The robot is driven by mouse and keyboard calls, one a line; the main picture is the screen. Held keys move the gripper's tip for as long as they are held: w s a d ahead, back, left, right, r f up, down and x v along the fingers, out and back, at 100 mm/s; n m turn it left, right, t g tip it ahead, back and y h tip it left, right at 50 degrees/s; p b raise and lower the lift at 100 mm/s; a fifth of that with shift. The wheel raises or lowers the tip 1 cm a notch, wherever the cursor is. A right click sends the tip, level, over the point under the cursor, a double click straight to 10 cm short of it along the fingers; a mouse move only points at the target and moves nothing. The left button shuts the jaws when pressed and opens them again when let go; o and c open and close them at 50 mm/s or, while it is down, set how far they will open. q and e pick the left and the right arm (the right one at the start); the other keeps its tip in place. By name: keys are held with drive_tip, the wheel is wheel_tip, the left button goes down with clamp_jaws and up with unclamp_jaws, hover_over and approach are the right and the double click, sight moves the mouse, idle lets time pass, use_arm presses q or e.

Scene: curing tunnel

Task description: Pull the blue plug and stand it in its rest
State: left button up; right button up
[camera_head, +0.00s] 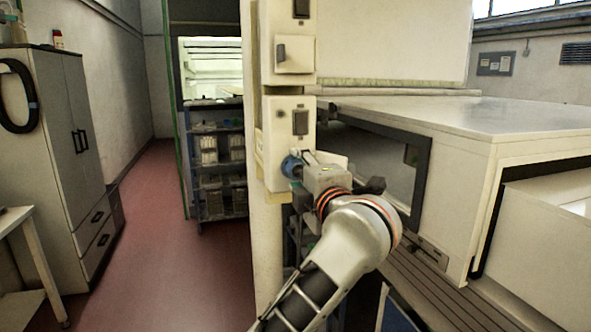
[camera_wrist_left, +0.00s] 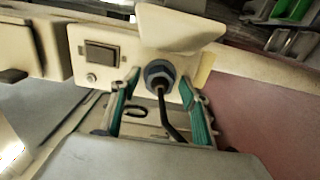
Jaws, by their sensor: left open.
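The blue plug (camera_head: 291,167) sits on the front of a cream switch box on the post. In the left wrist view the plug (camera_wrist_left: 159,73) shows as a blue-grey collar with a black cable coming from it toward the camera. My left gripper (camera_head: 303,164) is open at the plug. In the wrist view its green-padded fingers (camera_wrist_left: 160,88) stand on either side of the plug and cable, with gaps visible. I cannot pick out the plug's rest with certainty. My right gripper is not in view.
The cream switch box (camera_head: 277,130) carries a dark switch; a pale angled piece (camera_wrist_left: 180,28) juts beside the plug. A large cream tunnel housing (camera_head: 470,140) stands right of my arm. A shelf rack (camera_head: 218,155) stands behind. The red floor (camera_head: 165,230) at left is clear.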

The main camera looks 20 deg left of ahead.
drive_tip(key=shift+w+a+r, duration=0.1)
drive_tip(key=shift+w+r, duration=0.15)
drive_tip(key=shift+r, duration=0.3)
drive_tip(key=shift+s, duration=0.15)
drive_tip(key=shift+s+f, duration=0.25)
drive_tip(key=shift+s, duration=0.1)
use_arm(q)
drive_tip(key=shift+p, duration=0.3)
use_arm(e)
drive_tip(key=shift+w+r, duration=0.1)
use_arm(q)
drive_tip(key=shift+p, duration=0.35)
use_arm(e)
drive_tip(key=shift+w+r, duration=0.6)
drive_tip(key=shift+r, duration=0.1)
